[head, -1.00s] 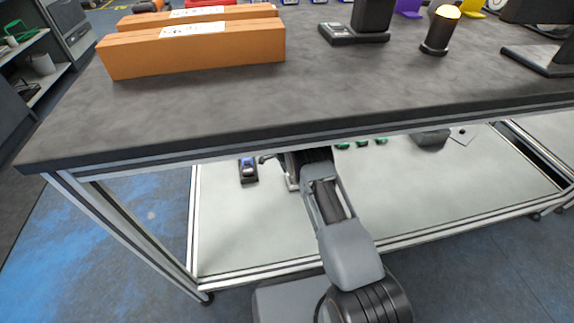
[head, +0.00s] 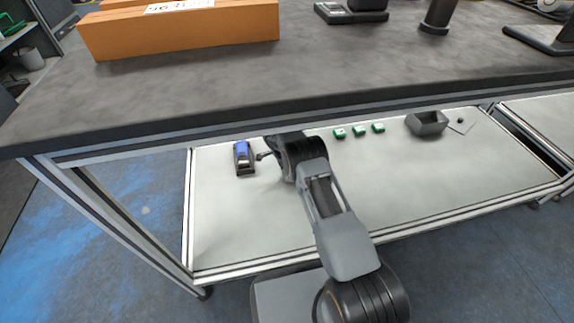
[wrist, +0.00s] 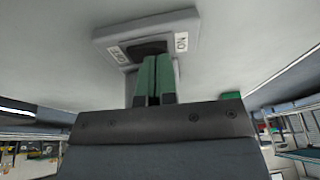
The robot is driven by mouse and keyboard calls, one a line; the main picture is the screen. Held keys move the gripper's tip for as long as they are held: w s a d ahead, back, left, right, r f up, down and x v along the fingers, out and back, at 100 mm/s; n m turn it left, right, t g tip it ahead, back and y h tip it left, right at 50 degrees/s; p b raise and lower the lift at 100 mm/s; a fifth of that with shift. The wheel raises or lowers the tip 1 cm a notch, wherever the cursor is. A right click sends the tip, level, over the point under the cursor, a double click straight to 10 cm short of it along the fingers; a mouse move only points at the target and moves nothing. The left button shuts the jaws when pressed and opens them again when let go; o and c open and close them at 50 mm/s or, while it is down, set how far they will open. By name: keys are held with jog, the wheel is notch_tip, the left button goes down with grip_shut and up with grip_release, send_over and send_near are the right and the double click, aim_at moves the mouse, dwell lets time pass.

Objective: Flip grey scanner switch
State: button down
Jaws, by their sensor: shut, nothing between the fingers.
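The grey switch box (wrist: 183,28) is at the top of the wrist view, with a dark rocker (wrist: 147,48) between the upside-down labels OFF on the left and ON on the right. My gripper (wrist: 154,62) is shut and empty. Its two green-padded fingers meet in front of the box, their tips over the lower edge of the rocker. I cannot tell whether they touch it. The fingers hide part of the rocker and of the box below it, so its tilt is unclear. In the head view my arm hides the switch and the fingers.
My arm reaches under the dark tabletop (head: 300,70) to the pale lower shelf (head: 225,225). A blue-and-black device (head: 243,157) stands left of it. Several green pieces (head: 359,131) and a dark grey bin (head: 427,123) lie to the right. An orange box (head: 180,33) is on top.

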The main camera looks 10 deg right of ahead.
jog(key=shift+w+f+b, duration=0.15)
jog(key=shift+f+b, duration=0.35)
jog(key=shift+f, duration=0.1)
jog(key=shift+w+a+b, duration=0.1)
jog(key=shift+w+b, duration=0.05)
jog(key=shift+b, duration=0.25)
jog(key=shift+r, duration=0.1)
jog(key=shift+w+a, duration=0.1)
